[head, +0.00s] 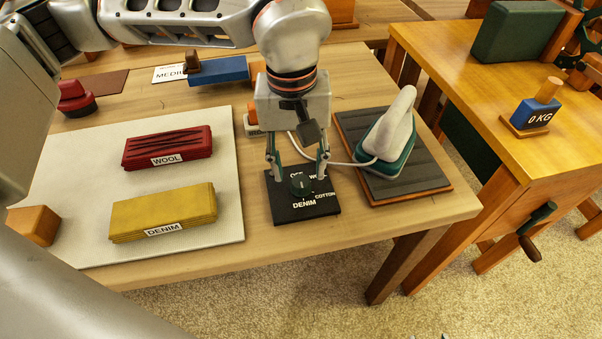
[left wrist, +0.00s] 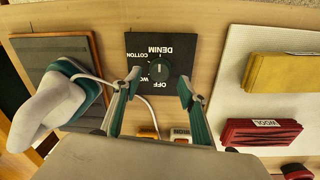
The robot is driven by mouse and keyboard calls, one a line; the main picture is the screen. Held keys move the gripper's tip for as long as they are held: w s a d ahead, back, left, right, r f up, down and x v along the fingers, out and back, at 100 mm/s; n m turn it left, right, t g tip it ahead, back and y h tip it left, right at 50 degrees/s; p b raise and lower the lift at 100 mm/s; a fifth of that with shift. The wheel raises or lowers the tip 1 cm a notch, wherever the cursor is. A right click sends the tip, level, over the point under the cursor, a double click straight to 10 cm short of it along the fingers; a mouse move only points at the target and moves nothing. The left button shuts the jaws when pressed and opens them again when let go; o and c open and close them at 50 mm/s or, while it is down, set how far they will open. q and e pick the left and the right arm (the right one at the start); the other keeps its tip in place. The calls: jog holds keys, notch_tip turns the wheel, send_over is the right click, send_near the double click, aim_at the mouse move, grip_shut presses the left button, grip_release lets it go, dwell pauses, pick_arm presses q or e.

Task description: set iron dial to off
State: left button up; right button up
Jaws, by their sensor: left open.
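The iron dial is a dark green round knob (head: 301,185) on a flat black plate (head: 284,212) near the table's front edge. White words stand around the knob: DENIM at the front, COTTON at the right, and OFF at the back, partly covered. I cannot tell surely which word the knob's mark faces. My left gripper (head: 298,172) is open above the plate, with one finger on each side of the knob and apart from it. In the left wrist view the knob (left wrist: 159,69) shows between the open fingertips (left wrist: 159,82).
The iron (head: 393,135) rests on a dark board (head: 430,178) right of the plate, its pale cord running behind the dial. A pale mat (head: 75,190) at left holds red WOOL (head: 168,146) and yellow DENIM (head: 163,210) cloth stacks. A second table (head: 470,100) stands right.

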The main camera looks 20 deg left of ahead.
aim_at(300, 180)
pick_arm(q)
notch_tip(300, 180, down, 2)
jog(key=shift+f, duration=0.6)
pick_arm(e)
jog(key=shift+w+a+r, duration=0.25)
jog(key=shift+w+a, duration=0.05)
jog(key=shift+w, duration=0.05)
pick_arm(q)
jog(key=shift+d, duration=0.1)
pick_arm(e)
jog(key=shift+s, duration=0.1)
pick_arm(q)
jog(key=c, duration=1.1)
pick_arm(e)
jog(key=shift+s+f, duration=0.15)
jog(key=shift+f, duration=0.05)
jog(key=shift+r, duration=0.1)
